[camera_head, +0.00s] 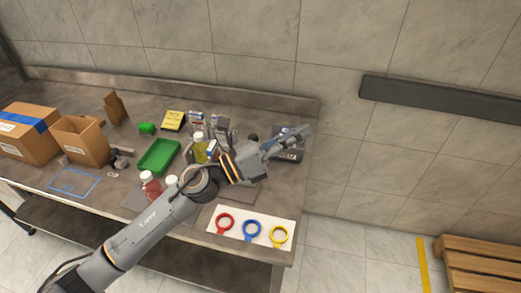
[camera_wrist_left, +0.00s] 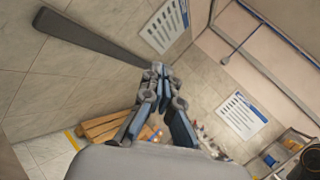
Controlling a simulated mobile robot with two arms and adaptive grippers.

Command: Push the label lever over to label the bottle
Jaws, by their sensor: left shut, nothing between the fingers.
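My left arm comes in from the lower left of the head view and reaches over the table. Its gripper (camera_head: 303,133) is shut and empty, above the table's right end, in front of a dark device (camera_head: 291,153) that it partly hides. The closed fingertips also show in the left wrist view (camera_wrist_left: 160,74). A black knob (camera_head: 253,138) shows just behind the gripper; I cannot tell if it belongs to the label lever. A yellow bottle (camera_head: 200,153) and a red bottle (camera_head: 151,187) stand left of the gripper. My right gripper is not in view.
A white mat (camera_head: 266,242) with red, blue and yellow rings lies at the front right. A green tray (camera_head: 159,156), cardboard boxes (camera_head: 80,140) and a yellow sign (camera_head: 173,120) are further left. The wall (camera_head: 335,65) rises behind the table.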

